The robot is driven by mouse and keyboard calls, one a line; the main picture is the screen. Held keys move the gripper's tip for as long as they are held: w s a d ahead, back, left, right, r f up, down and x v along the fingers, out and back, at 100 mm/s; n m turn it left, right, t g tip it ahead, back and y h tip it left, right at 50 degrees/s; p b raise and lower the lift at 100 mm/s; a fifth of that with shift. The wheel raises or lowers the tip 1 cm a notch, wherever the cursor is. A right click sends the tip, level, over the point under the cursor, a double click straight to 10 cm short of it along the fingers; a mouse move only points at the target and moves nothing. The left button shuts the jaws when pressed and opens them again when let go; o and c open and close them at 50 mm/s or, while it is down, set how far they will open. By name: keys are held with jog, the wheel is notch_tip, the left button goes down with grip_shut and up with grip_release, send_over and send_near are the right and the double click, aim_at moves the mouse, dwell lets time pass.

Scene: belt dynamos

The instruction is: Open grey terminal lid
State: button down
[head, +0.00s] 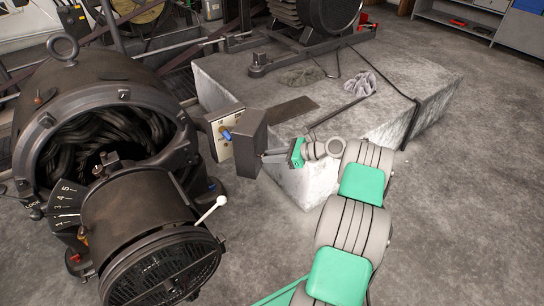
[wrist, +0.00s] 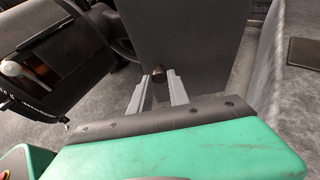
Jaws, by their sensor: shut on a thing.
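The grey terminal lid (head: 249,142) is a dark, flat-faced cover at the right side of the machine. It stands swung out from its terminal box (head: 218,143), whose pale inner panel and a blue part (head: 227,135) show to the left of it. My gripper (head: 265,156) reaches in from the right and is at the lid's outer face. In the wrist view the lid (wrist: 195,40) fills the upper middle. A small brownish knob (wrist: 158,72) on it sits between the tips of my gripper (wrist: 159,78), which is shut on it.
The big dynamo (head: 100,100) stands left, with a numbered dial (head: 66,205) and a white-knobbed lever (head: 210,208) sticking out below the terminal box. A pale stone block (head: 300,185) lies close behind my gripper. The floor at front right is clear.

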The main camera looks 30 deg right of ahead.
jog(key=shift+w, duration=0.1)
jog(key=c, duration=1.2)
grip_release()
jog(key=shift+c, duration=0.2)
jog(key=shift+d, duration=0.1)
jog(key=p+v, duration=0.3)
jog(key=v, duration=0.4)
jog(key=shift+s+d, duration=0.2)
jog(key=shift+s, duration=0.1)
jog(key=shift+r, duration=0.15)
